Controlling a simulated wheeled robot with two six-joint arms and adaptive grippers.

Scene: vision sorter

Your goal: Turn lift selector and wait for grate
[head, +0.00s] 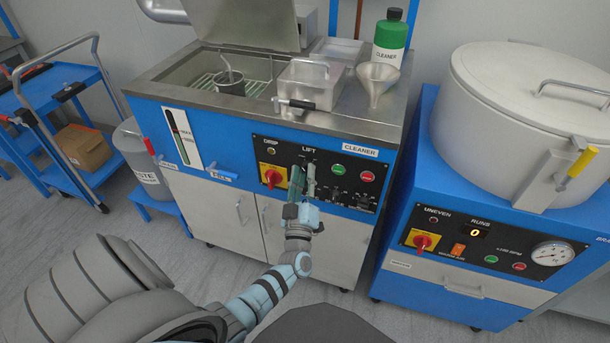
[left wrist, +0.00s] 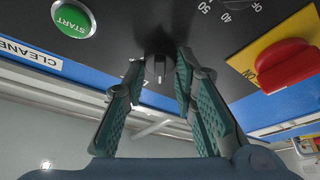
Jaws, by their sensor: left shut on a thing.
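The lift selector (left wrist: 158,68) is a black knob with a pale pointer, on the cleaner's black panel. My left gripper (head: 303,172) is at the panel under the LIFT label. In the left wrist view its green-padded fingers (left wrist: 160,66) are on either side of the knob and shut on it. In the head view the gripper hides the knob. The grate (head: 258,88) is a greenish wire rack in the open tank at the upper left. A dark cup-like part with a rod (head: 232,84) stands on it. My right gripper is not in view.
The red-on-yellow main switch (head: 271,177) is close left of the gripper; green (head: 338,170) and red (head: 367,176) buttons are to its right. A drum machine (head: 510,115) stands right.

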